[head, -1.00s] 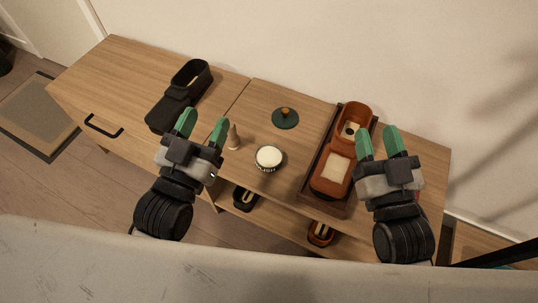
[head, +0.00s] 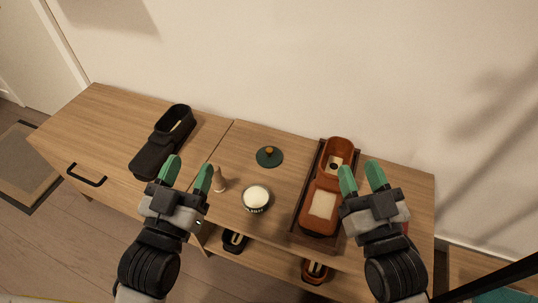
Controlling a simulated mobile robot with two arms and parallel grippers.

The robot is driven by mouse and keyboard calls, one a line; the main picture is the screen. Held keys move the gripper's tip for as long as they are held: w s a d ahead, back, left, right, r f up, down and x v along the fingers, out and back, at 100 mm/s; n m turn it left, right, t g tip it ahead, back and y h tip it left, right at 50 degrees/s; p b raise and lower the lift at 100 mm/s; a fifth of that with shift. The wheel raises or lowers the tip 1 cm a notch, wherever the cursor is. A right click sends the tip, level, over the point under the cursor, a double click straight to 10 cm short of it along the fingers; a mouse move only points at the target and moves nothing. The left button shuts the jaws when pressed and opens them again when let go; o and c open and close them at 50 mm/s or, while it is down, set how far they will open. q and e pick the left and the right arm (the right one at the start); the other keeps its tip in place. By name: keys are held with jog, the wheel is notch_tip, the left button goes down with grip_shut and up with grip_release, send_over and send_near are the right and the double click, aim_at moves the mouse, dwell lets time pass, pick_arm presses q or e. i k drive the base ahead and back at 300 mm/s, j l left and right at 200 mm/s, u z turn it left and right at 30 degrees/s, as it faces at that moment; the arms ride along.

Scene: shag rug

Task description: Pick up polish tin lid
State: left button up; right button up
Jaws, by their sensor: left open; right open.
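My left gripper (head: 188,170) is open and empty, left of the tin and lid, near the black shoe. My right gripper (head: 361,175) is open and empty, right of the lid, over or beside the right edge of the tray with the brown shoe. Neither gripper touches the lid.
A black shoe (head: 165,142) lies at the left. A small wooden peg-like object (head: 219,181) stands beside my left gripper. A dark tray (head: 300,228) holds a brown shoe (head: 329,185). More shoes (head: 316,270) sit on the lower shelf. The top around the lid is clear.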

aim_at(269, 157)
jog(key=i+j, duration=0.1)
jog(key=j, duration=0.2)
jog(key=i+j, duration=0.1)
jog(key=j, duration=0.2)
jog(key=i+j, duration=0.15)
jog(key=j, duration=0.15)
jog(key=j+z, duration=0.2)
jog(key=z, duration=0.25)
jog(key=i+j+z, duration=0.1)
jog(key=z, duration=0.4)
jog(key=j+z, duration=0.3)
jog(key=z, duration=0.65)
jog(key=k, duration=0.05)
